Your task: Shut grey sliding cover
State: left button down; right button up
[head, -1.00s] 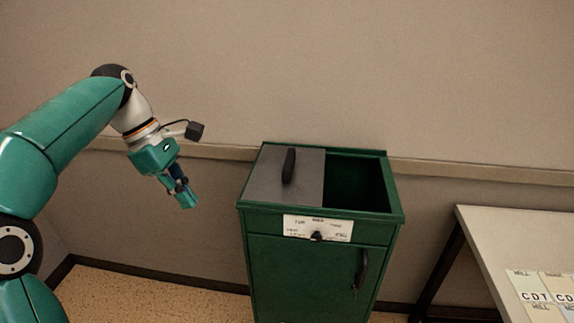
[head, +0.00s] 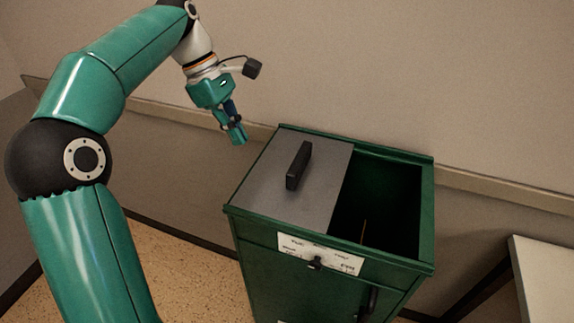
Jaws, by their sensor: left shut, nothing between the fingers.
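The grey sliding cover (head: 265,185) lies over the left part of the top of the green cabinet (head: 290,286). A black upright handle (head: 299,166) stands on the cover. The right part of the top is open, and the dark inside (head: 385,205) shows there with a thin light-coloured thing in it. My left gripper (head: 238,138) is shut and empty, pointing down. In the picture it is up and left of the cover and its handle, apart from both. My right gripper is not in view.
A white label and a dark knob (head: 316,263) are on the cabinet front, with a dark door handle (head: 367,302) below. A pale table (head: 548,275) stands at the right. A rail (head: 500,185) runs along the wall behind. Floor shows at the left.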

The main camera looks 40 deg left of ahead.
aim_at(283, 185)
pick_arm(q)
jog(key=b+x, duration=0.2)
jog(key=x, duration=0.7)
jog(key=shift+w+d+f, duration=0.15)
jog(key=shift+d+f, duration=0.05)
jog(key=shift+d, duration=0.1)
jog(key=d, duration=0.3)
jog(key=shift+w+d+p, duration=0.15)
jog(key=shift+w+p, duration=0.15)
jog(key=shift+w, duration=0.1)
jog(key=shift+d, duration=0.3)
jog(key=shift+w+d, duration=0.1)
jog(key=shift+d, duration=0.05)
jog(key=w+d+p, duration=0.4)
jog(key=d+p, duration=0.1)
jog(key=d, duration=1.3)
jog(key=shift+w, duration=0.25)
